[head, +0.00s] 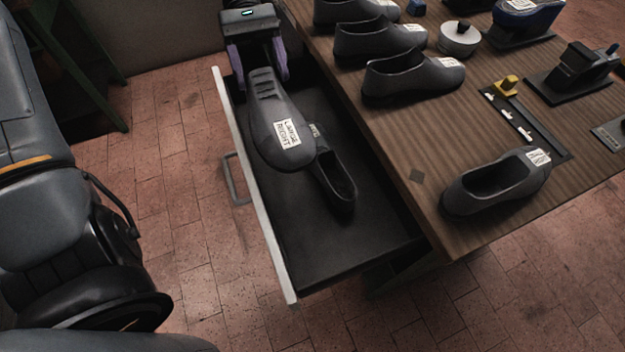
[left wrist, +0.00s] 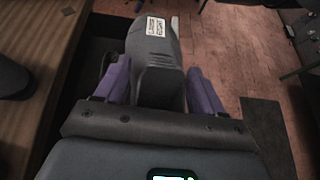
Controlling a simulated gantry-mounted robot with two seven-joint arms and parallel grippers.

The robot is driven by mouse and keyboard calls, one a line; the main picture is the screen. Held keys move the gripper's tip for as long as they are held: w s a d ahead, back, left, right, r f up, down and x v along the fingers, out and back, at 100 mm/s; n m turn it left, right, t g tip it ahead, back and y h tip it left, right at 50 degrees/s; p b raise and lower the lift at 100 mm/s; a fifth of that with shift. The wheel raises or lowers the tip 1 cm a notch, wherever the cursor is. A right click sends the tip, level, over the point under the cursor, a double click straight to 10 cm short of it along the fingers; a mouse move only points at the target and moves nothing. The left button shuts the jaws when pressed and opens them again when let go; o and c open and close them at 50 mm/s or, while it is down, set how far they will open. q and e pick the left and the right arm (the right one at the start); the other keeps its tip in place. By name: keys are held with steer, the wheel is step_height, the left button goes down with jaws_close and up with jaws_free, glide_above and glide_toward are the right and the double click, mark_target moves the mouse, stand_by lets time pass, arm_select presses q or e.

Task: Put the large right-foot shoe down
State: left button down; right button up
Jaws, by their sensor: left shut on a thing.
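The large right-foot shoe (head: 272,112) is a grey piece with ridges at one end and a white label reading "LARGE RIGHT". My left gripper (head: 260,72), with purple fingers, is shut on its ridged end. The shoe is over the open drawer (head: 310,265), its labelled end toward the camera and overlapping another dark shoe (head: 338,182) in the drawer. I cannot tell whether it touches that shoe or the drawer floor. In the left wrist view the held shoe (left wrist: 158,62) sits between both fingers (left wrist: 158,85). My right gripper is not in view.
The drawer's near part is bare. The wooden table (head: 400,145) beside it carries several grey shoes, one at its near edge (head: 495,185), a round white pot (head: 459,40), and a black fixture with a yellow part (head: 507,85). Brick floor lies left of the drawer.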

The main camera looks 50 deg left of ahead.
mark_target(265, 94)
arm_select(q)
steer(key=f+b, duration=0.2)
steer(key=f, duration=0.1)
steer(key=f+b, duration=0.1)
steer(key=f, duration=0.1)
steer(key=shift+s+d+f+b, duration=0.2)
steer(key=shift+d+b, duration=0.1)
steer(key=shift+b, duration=0.1)
steer(key=shift+f+b, duration=3.4)
steer(key=shift+f, duration=5.35)
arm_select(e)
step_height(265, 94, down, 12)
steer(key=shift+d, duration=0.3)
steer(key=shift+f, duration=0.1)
arm_select(q)
steer(key=shift+c, duration=0.6)
jaws_free()
steer(key=shift+f, duration=0.1)
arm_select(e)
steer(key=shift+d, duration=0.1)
